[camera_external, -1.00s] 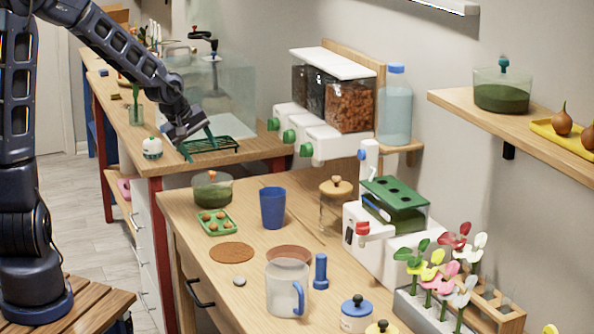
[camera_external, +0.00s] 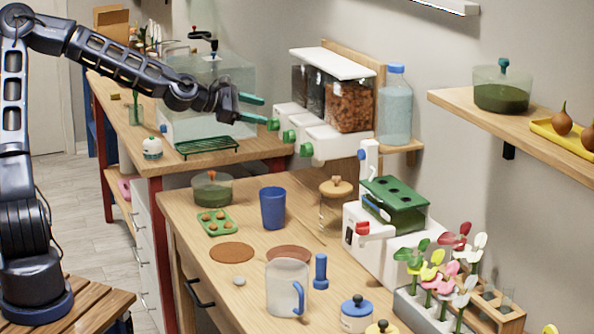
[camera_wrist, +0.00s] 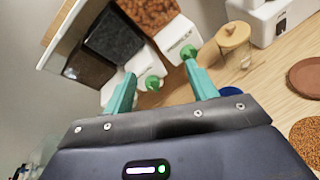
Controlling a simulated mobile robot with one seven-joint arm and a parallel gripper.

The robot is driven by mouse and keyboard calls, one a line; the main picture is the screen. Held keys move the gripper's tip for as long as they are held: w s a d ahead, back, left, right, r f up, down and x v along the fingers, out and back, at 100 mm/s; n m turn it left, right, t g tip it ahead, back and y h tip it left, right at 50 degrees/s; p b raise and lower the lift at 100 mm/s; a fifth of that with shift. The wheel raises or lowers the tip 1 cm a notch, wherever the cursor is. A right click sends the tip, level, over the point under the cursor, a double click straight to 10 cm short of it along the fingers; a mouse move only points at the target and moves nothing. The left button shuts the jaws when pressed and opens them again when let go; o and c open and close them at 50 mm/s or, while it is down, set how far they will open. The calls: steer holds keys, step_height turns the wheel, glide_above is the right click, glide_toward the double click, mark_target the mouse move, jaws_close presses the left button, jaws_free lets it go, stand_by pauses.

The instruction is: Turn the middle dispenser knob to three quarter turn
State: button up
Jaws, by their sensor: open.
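The dispenser (camera_external: 333,65) is on the wall, with three white spouts, each bearing a green knob. The middle knob (camera_external: 289,136) sits between the far knob (camera_external: 273,124) and the near knob (camera_external: 306,150). My gripper (camera_external: 262,108) is open, with teal fingers pointing at the spouts near the far knob. In the wrist view, the middle knob (camera_wrist: 152,82) lies ahead between the spread fingers of my gripper (camera_wrist: 158,80), with no visible contact. The near knob (camera_wrist: 189,51) shows just beyond the right fingertip. The far knob is not visible there. Exact knob angles are unclear.
A blue-capped bottle (camera_external: 396,105) stands right of the dispenser on a small shelf. Below are a green rack (camera_external: 207,147), a blue cup (camera_external: 272,208) and a wood-lidded jar (camera_external: 336,200). A glass tank (camera_external: 180,115) stands behind my gripper.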

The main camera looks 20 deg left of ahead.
steer(key=w+a+r+n+t+h, duration=0.1)
steer(key=w+a+r+n+t, duration=0.15)
steer(key=r, duration=0.25)
steer(key=w+a+r+n+t+h, duration=0.1)
steer(key=w+a+r+n+t, duration=0.15)
steer(key=r+n, duration=0.2)
steer(key=g, duration=0.1)
glide_toward(288, 137)
steer(key=x, duration=0.8)
steer(key=shift+w+m, duration=0.3)
steer(key=shift+w, duration=0.05)
steer(key=shift+a, duration=0.1)
steer(key=shift+c, duration=0.4)
steer(key=c, duration=0.9)
